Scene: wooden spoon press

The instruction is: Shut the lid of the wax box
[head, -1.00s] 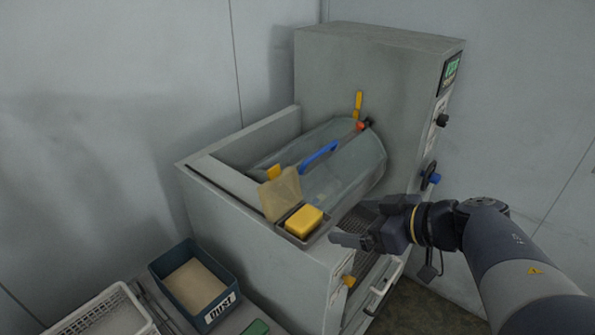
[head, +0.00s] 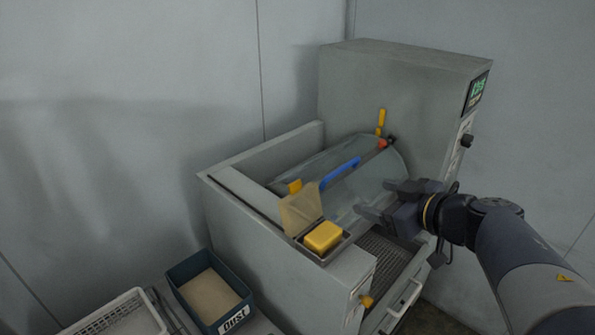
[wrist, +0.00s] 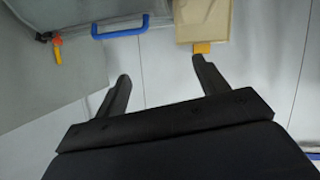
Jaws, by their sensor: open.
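The wax box (head: 320,252) sits on the front ledge of the grey machine, with a yellow wax block (head: 323,237) inside. Its translucent tan lid (head: 301,208) stands up, open, with an orange-yellow tab (head: 294,187) at its top edge. In the wrist view the lid (wrist: 208,20) is at the top right, with its tab (wrist: 202,47) by the right fingertip; I cannot tell whether they touch. My gripper (head: 373,202) is open and empty, to the right of the box in the head view. Its two fingers (wrist: 160,70) are spread in the wrist view.
A clear curved cover (head: 375,175) with a blue handle (head: 340,173) lies behind the box. A yellow lever (head: 380,120) stands beyond it. A blue dust bin (head: 212,290) and a white basket (head: 120,315) are at lower left.

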